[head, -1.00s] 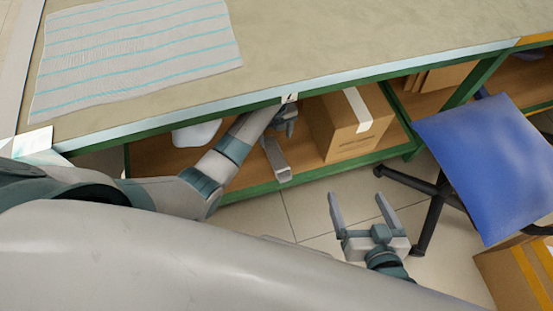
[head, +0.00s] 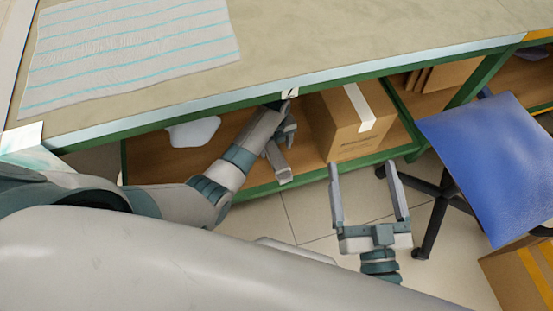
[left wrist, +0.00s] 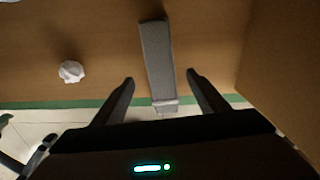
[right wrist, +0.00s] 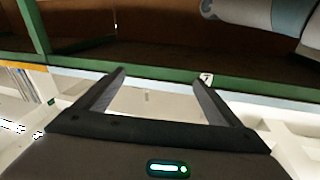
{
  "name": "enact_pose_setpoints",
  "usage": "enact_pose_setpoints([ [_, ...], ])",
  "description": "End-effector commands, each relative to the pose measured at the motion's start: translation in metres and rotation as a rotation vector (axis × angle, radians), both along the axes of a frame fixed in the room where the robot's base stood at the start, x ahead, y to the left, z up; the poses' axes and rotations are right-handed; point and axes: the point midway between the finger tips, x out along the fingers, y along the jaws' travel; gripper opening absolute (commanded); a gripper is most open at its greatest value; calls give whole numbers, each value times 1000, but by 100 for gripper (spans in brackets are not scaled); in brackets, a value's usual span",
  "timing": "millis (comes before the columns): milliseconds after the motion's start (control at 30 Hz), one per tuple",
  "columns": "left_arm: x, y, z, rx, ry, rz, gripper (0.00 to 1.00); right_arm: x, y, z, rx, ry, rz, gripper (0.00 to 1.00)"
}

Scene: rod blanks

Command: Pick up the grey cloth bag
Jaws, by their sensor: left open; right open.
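A long, narrow grey object, which looks like the grey cloth bag (head: 278,160), lies on the brown lower shelf under the table, near its green front edge. It has a paler end. In the left wrist view the bag (left wrist: 157,62) runs between the two finger lines, with free space on both sides. My left gripper (left wrist: 160,78) is open over it; I cannot tell the height gap. In the head view my left gripper (head: 286,131) is partly hidden by its own arm. My right gripper (head: 362,167) is open and empty in front of the shelf.
A taped cardboard box (head: 350,122) stands on the shelf right of the bag. A white item (head: 193,132) lies to the left. A blue chair (head: 482,160) stands at right, above another box (head: 525,275). A striped cloth (head: 130,50) lies on the table top (head: 330,40).

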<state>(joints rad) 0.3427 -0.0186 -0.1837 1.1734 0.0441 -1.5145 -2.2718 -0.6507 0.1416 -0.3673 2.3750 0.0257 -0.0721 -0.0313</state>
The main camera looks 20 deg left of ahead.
Motion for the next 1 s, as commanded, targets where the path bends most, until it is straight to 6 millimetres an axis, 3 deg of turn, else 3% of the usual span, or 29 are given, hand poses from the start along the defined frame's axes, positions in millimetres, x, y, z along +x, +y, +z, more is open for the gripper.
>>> enact_pose_setpoints([
  [433, -1, -1, -6, 0, 0, 1, 67, -2, 1, 7, 14, -42, -1, 88],
  [1000, -3, -5, -46, -1, 1, 1, 67, -32, 2, 71, 145, -401, -11, 88],
])
